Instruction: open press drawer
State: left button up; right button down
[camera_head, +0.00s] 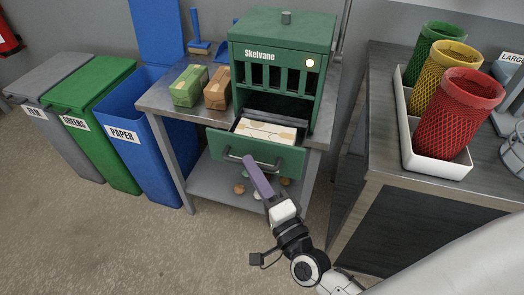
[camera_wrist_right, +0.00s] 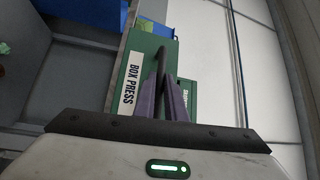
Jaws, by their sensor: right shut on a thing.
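The green press (camera_head: 283,42), labelled Skelvane, stands on a metal table. Its drawer (camera_head: 285,160) is pulled out at the front, and a pale patterned flat piece (camera_head: 266,131) shows inside. My right gripper (camera_head: 250,163) has purple fingers shut on the drawer handle (camera_head: 232,158), left of its middle. In the right wrist view the fingers (camera_wrist_right: 163,84) close on the dark handle bar (camera_wrist_right: 153,45), beside the drawer front with its BOX PRESS label (camera_wrist_right: 132,84). My left gripper is not in view.
Wrapped green (camera_head: 189,86) and brown (camera_head: 217,89) bales sit left of the press. A blue PAPER bin (camera_head: 140,130) stands left of the table. At right, a workbench (camera_head: 395,165) carries a white tray (camera_head: 439,163) with mesh baskets. Open floor lies in front.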

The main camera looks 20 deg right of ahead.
jog(key=shift+s+a, duration=0.4)
jog(key=shift+s, duration=0.15)
jog(key=c, duration=1.8)
grip_release()
jog(key=shift+s, duration=0.1)
